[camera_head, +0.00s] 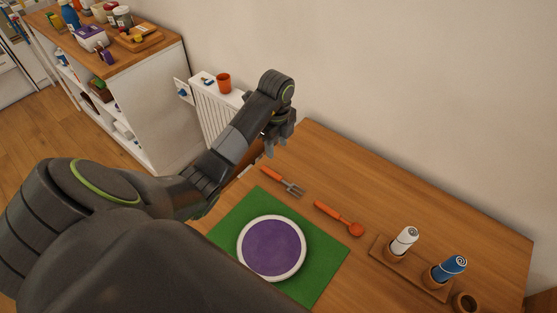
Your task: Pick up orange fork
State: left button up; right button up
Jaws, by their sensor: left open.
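The orange fork (282,182) lies on the wooden table, with its orange handle toward the upper left and its grey tines toward the lower right. It lies just beyond the green placemat (227,222). My left gripper (277,147) hangs above the table's far left edge, above and beyond the fork in the picture. Its fingers point down, and it is open and holds nothing. It looks apart from the fork. My right gripper is not in view.
An orange spoon (340,218) lies right of the fork. A purple plate with a white rim (271,248) sits on the placemat. A wooden holder (410,272) with a white bottle (404,240) and a blue bottle (449,268) stands at the right. The table behind the spoon is clear.

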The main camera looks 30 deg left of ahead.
pick_arm(q)
jog(key=b, duration=0.9)
send_over(279, 177)
jog(key=f, duration=1)
jog(key=shift+s+a+f, duration=0.1)
jog(key=shift+s+f, duration=0.1)
jog(key=shift+s, duration=0.15)
jog(key=shift+w+f, duration=0.15)
jog(key=shift+f, duration=1.15)
jog(key=shift+w+f, duration=0.15)
jog(key=shift+f, duration=1.1)
jog(key=shift+c, duration=0.4)
grip_shut()
